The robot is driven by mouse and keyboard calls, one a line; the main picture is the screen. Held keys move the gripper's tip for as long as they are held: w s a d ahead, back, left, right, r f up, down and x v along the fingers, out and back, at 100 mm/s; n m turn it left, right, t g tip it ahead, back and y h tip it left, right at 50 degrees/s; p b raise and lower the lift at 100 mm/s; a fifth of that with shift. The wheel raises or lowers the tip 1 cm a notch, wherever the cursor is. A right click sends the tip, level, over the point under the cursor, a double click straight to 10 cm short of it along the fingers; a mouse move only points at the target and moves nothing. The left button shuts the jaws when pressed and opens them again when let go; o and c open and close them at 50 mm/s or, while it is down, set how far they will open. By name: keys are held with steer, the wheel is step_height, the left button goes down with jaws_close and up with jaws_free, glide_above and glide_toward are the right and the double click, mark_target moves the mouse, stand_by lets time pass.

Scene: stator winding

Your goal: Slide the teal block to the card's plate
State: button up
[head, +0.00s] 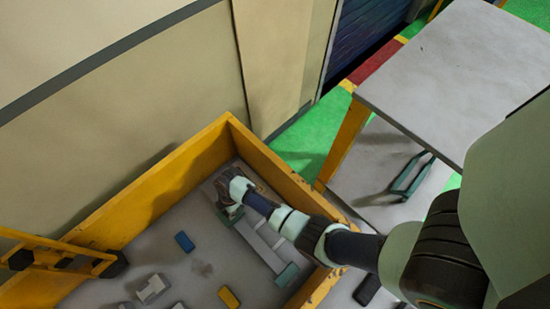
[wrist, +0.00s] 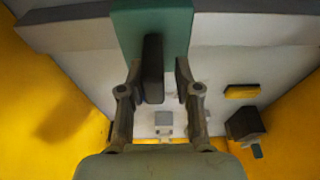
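My gripper (head: 229,207) is low in the yellow-walled bin, at the far end of a pale grey strip. In the wrist view my gripper (wrist: 158,78) has its two fingers apart, one on each side of a dark upright bar (wrist: 153,70), with gaps visible. A teal block (wrist: 150,22) lies just beyond the fingertips, behind the bar; whether bar and block are joined I cannot tell. In the head view a teal piece (head: 236,214) shows partly under the gripper, and another teal piece (head: 287,274) sits at the strip's near end. I cannot make out a card or its plate.
The yellow bin wall (head: 285,180) rises close to my arm. A blue block (head: 184,241), a yellow block (head: 229,297) and a grey-white part (head: 152,288) lie on the bin floor. A grey table (head: 455,75) stands outside at right. The floor left of the strip is partly clear.

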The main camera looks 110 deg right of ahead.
steer(key=s+a+p, duration=0.1)
steer(key=a+p, duration=0.1)
steer(key=a, duration=0.1)
steer(key=shift+s+a+r, duration=0.1)
steer(key=shift+s, duration=0.3)
steer(key=shift+s+a, duration=0.15)
steer(key=shift+a, duration=0.2)
